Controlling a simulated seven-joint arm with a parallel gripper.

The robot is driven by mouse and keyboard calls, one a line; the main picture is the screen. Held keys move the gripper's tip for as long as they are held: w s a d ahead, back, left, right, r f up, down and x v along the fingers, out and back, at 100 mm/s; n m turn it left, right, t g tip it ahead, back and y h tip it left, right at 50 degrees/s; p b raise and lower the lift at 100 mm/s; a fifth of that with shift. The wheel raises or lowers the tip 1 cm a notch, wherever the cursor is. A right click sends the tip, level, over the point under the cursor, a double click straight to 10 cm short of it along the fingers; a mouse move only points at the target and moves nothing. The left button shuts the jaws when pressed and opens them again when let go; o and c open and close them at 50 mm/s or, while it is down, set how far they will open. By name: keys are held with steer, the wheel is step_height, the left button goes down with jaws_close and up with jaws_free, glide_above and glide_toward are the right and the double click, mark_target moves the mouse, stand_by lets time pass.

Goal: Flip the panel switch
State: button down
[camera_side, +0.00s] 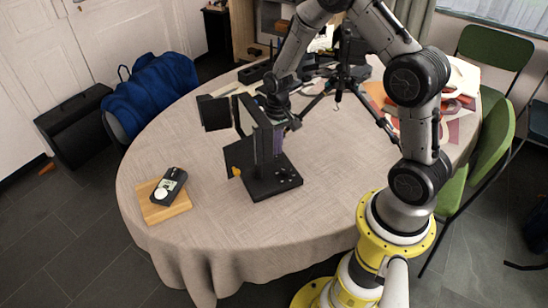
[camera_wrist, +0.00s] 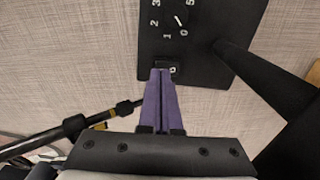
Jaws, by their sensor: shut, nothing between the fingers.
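A black panel (camera_wrist: 204,58) fills the top right of the wrist view, with a knob (camera_wrist: 178,21) ringed by white numbers. A small black switch-like part (camera_wrist: 168,68) with a white mark lies at the panel's edge. My gripper (camera_wrist: 161,72) has its two purple fingers pressed together and empty, tips at this part; I cannot tell if they touch it. In the side view the black panel base (camera_side: 270,188) stands on the table below an upright black plate. My gripper (camera_side: 279,142) there is partly hidden behind that plate.
The round table (camera_side: 200,205) has a beige cloth. A black handheld meter (camera_side: 170,186) lies on a wooden board (camera_side: 155,212) at left. A black tripod (camera_side: 345,78) spreads its legs behind and right of the panel. Bare cloth lies in front and right.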

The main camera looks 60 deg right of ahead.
steer(key=shift+f, duration=0.75)
stand_by(0.4)
steer(key=shift+r, duration=3.55)
steer(key=s+a+r+n+t, duration=0.1)
steer(key=a+r, duration=0.1)
steer(key=r, duration=0.3)
steer(key=s+a+r+n+t, duration=0.1)
steer(key=s+a+r, duration=0.1)
steer(key=r, duration=0.3)
steer(key=s+a+r+n+t, duration=0.1)
steer(key=s+a+r+n, duration=0.1)
steer(key=s+r, duration=0.3)
steer(key=s+a+r+n+t, duration=0.2)
steer(key=s+a+r, duration=0.2)
steer(key=s, duration=0.8)
step_height(320, 180, up, 2)
steer(key=shift+s+a+r+t, duration=0.2)
steer(key=shift+s+a+t, duration=0.1)
steer(key=shift+s, duration=0.1)
